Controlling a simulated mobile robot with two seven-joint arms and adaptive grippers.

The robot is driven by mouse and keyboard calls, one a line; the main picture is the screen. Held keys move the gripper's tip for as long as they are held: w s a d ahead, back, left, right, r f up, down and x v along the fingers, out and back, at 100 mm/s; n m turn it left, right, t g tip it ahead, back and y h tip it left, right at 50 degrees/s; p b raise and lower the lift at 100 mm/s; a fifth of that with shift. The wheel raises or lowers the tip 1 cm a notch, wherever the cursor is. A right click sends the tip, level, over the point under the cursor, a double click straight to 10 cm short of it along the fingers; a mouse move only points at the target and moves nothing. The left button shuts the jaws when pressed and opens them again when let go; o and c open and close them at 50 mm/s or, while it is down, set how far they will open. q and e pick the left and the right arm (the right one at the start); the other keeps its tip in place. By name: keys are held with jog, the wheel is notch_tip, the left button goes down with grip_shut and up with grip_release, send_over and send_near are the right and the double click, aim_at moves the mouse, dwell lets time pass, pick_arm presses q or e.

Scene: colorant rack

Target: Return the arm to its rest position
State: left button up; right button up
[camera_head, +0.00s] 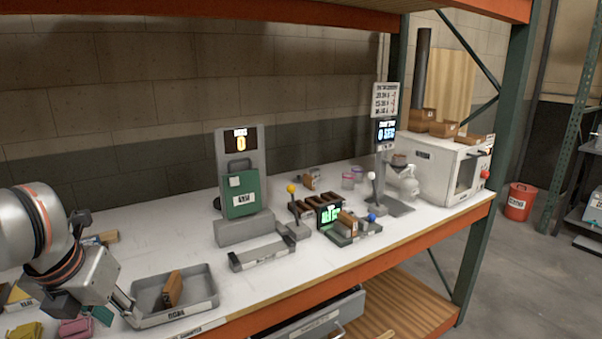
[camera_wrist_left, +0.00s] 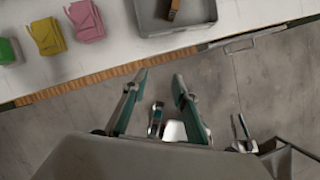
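My left arm comes in at the lower left of the head view. Its gripper (camera_head: 118,310) is by the front edge of the table, at the left end of the grey tray (camera_head: 205,295). In the left wrist view the left gripper (camera_wrist_left: 159,78) has its two fingers spread with nothing between them. It is over the floor, just in front of the table edge, apart from the tray (camera_wrist_left: 150,22). A brown block (camera_head: 173,288) stands in the tray.
Yellow (camera_wrist_left: 47,36) and pink (camera_wrist_left: 86,20) pieces lie near the table edge. A green case (camera_head: 240,196) leans on a grey stand. A dark rack (camera_head: 318,210), a display post (camera_head: 385,135) and a white oven-like box (camera_head: 440,168) stand farther right.

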pick_arm(q)
jog(key=w+d+f+n+t+h, duration=0.1)
jog(key=w+d+f+n+h, duration=0.25)
jog(key=d+f+n, duration=0.55)
jog(key=w+d+f+n+t+h, duration=0.15)
jog(key=d+f+n+h, duration=0.25)
jog(key=d+f+n, duration=0.5)
jog(key=s+a+f+n+t+y, duration=0.2)
jog(key=s+f+n, duration=0.4)
jog(key=f, duration=0.5)
jog(key=s+a+f+n+t+y, duration=0.1)
jog(key=s+a+f+n+y, duration=0.1)
jog(key=s+a+f+n, duration=0.3)
jog(key=s+f+n, duration=0.1)
jog(key=s+f, duration=0.3)
jog(key=f, duration=0.1)
jog(key=shift+s+f+n+t, duration=0.2)
jog(key=shift+f+n+t, duration=0.15)
jog(key=shift+f+n, duration=0.05)
jog(key=shift+y, duration=0.25)
